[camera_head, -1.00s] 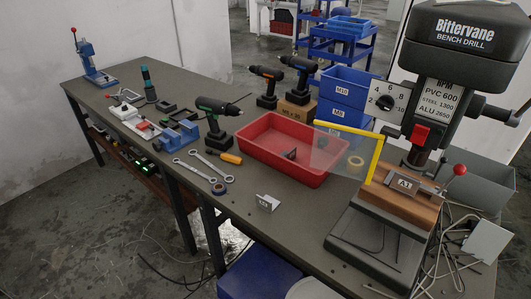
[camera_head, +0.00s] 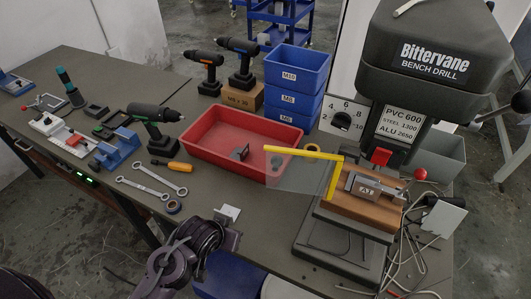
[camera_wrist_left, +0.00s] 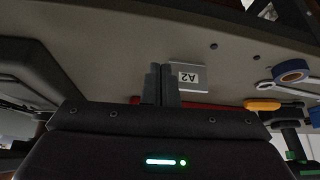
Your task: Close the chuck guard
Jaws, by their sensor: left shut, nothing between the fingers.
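The chuck guard is a clear panel with a yellow frame (camera_head: 303,152). In the head view it sticks out to the left of the bench drill (camera_head: 425,55), open, its free end over the right edge of the red tray. Its yellow upright stands beside the wooden block and the metal vise (camera_head: 375,188). My left arm comes up from the bottom of the head view, near the table's front edge, left of the drill base and well short of the guard. My left gripper (camera_wrist_left: 161,72) shows in the wrist view with its fingers together and empty. My right gripper is not in view.
A small A2 card (camera_head: 228,213) stands near my left arm. The red tray (camera_head: 205,148) lies behind it, with blue bins (camera_head: 290,102) beyond. Wrenches (camera_head: 150,182) and a screwdriver (camera_head: 181,167) lie left. The red-knobbed lever (camera_head: 420,174) and cables are at the right.

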